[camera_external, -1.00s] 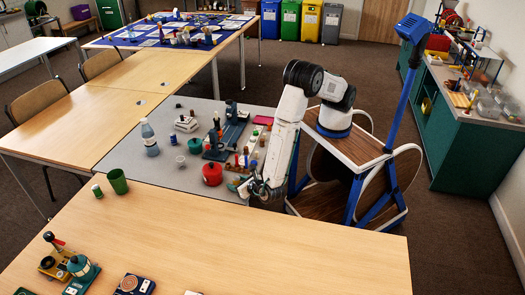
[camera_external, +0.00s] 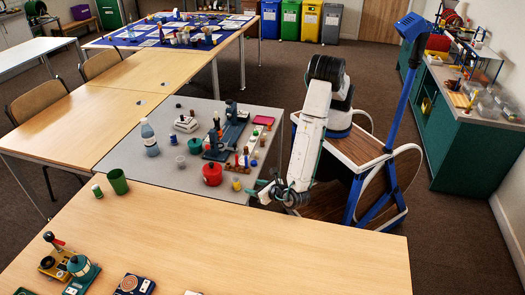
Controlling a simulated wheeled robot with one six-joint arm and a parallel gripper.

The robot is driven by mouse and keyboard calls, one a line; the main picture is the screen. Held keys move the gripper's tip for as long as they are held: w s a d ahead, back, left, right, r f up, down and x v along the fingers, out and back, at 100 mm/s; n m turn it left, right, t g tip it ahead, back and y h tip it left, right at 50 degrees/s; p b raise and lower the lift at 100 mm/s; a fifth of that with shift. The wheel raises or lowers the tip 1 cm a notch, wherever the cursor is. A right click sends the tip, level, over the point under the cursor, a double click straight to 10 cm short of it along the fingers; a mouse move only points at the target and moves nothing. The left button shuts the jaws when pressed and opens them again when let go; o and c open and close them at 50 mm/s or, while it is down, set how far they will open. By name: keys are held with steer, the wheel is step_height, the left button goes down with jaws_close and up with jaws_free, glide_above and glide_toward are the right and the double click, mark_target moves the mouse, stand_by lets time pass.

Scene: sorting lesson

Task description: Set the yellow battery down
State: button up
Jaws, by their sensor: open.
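The small yellow battery (camera_external: 237,184) stands on the grey tabletop (camera_external: 205,188), near its front right edge. My gripper (camera_external: 259,190) is open, to the right of the battery and apart from it. Nothing shows between the fingers, though they are small in this view.
A red pot (camera_external: 212,174) stands left of the battery. Several small bottles and blocks stand behind it, near a blue device (camera_external: 222,140). A green cup (camera_external: 118,181) and a clear bottle (camera_external: 150,138) stand further left.

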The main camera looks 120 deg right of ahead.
steer(key=s+d+r+m+g+y, duration=0.25)
steer(key=s+d+r+m, duration=0.4)
steer(key=r, duration=0.45)
steer(key=s+d+r+m+g+y, duration=0.25)
steer(key=s+d+r+m, duration=0.35)
steer(key=r, duration=0.5)
steer(key=s+d+r+m+t+y, duration=0.1)
steer(key=s+r+m+y, duration=0.2)
steer(key=s, duration=0.7)
steer(key=s+d+r+m+t+y, duration=0.1)
steer(key=s+r+m+y, duration=0.2)
steer(key=s+m, duration=0.3)
steer(key=s+y, duration=0.1)
steer(key=s, duration=0.4)
steer(key=shift+s+r+y, duration=0.2)
steer(key=shift+s+y, duration=0.1)
steer(key=shift+y, duration=0.1)
steer(key=shift+d, duration=0.1)
